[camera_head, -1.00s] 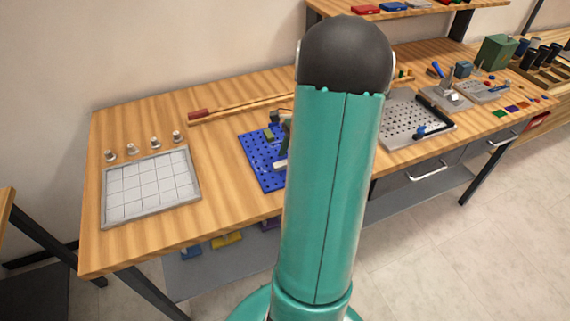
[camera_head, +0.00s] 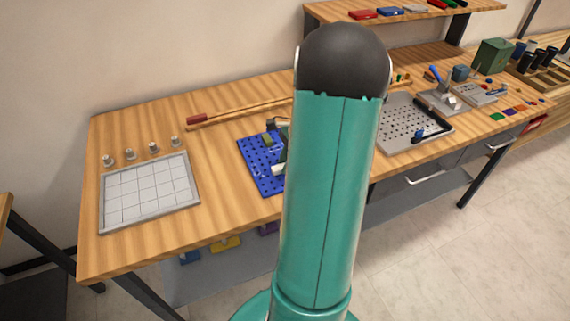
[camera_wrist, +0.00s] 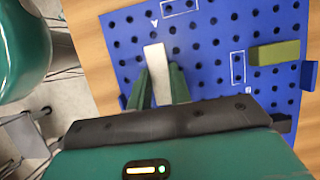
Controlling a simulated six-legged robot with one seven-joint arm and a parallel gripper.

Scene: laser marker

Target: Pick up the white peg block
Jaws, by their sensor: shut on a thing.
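The white peg block (camera_wrist: 157,70) is in the wrist view, between the two green fingers of my gripper (camera_wrist: 160,82). The gripper is shut on it, and the block sticks out past the fingertips. It is over the blue pegboard (camera_wrist: 205,60); I cannot tell whether it touches the board. In the head view the white block (camera_head: 278,169) shows at the blue board's right side (camera_head: 256,172), partly hidden by my arm.
An olive-green block (camera_wrist: 274,52) lies on the blue board, right of my gripper. A grey gridded tray (camera_head: 150,190) with several small metal knobs behind it is at the left. A perforated grey plate (camera_head: 405,122) is at the right. Bare wood lies between tray and board.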

